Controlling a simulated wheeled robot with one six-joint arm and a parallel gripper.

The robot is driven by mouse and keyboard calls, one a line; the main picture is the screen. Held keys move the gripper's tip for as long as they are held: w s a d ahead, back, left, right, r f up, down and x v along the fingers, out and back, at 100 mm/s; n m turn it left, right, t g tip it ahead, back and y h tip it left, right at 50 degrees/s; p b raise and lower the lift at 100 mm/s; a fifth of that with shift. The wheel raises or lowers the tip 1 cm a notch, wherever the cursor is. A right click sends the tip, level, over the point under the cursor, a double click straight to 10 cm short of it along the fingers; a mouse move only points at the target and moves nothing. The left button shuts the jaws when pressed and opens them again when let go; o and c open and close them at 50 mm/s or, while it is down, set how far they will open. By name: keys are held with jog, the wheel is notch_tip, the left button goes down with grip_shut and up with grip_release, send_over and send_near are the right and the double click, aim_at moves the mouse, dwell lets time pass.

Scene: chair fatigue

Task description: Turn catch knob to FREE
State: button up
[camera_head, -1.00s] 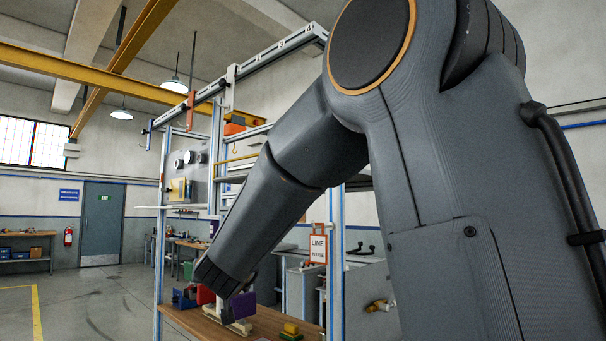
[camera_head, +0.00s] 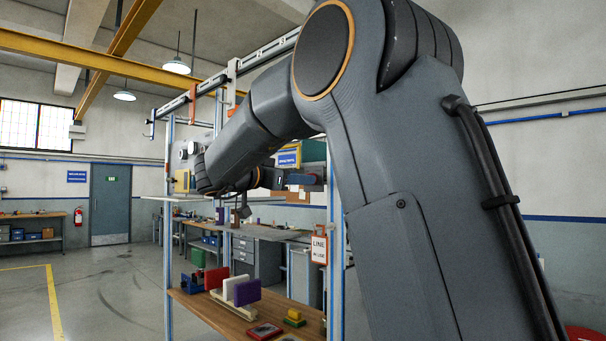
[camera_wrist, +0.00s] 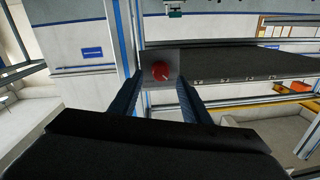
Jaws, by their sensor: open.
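A round red knob (camera_wrist: 161,70) sits on a grey plate (camera_wrist: 151,78) in the wrist view. I take it to be the catch knob. A thin mark shows on its face, but I cannot read any lettering or its setting. My gripper (camera_wrist: 159,88) is open, with one dark blue finger on each side of the knob. The knob appears between the fingertips and beyond them; I cannot tell whether they touch it. In the head view my arm reaches up to the test frame, and the knob and fingertips cannot be made out.
A blue-edged upright (camera_head: 337,225) stands by my arm, with a hanging LINE sign (camera_head: 319,247). Below, a wooden table (camera_head: 195,304) carries a rack of coloured plates, including a purple one (camera_head: 247,291), and a yellow block (camera_head: 294,314). A dark shelf (camera_wrist: 250,66) lies right of the knob.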

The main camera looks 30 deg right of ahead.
jog(key=shift+p+x, duration=0.3)
jog(key=shift+x, duration=0.95)
jog(key=c, duration=1)
jog(key=shift+c, duration=0.2)
jog(key=shift+f+m+b, duration=0.1)
jog(key=shift+m+b, duration=0.3)
jog(key=m+b, duration=1.2)
jog(key=m+g+h+b, duration=0.1)
jog(key=m+b, duration=0.5)
jog(key=shift+f+b, duration=0.3)
jog(key=shift+b, duration=0.05)
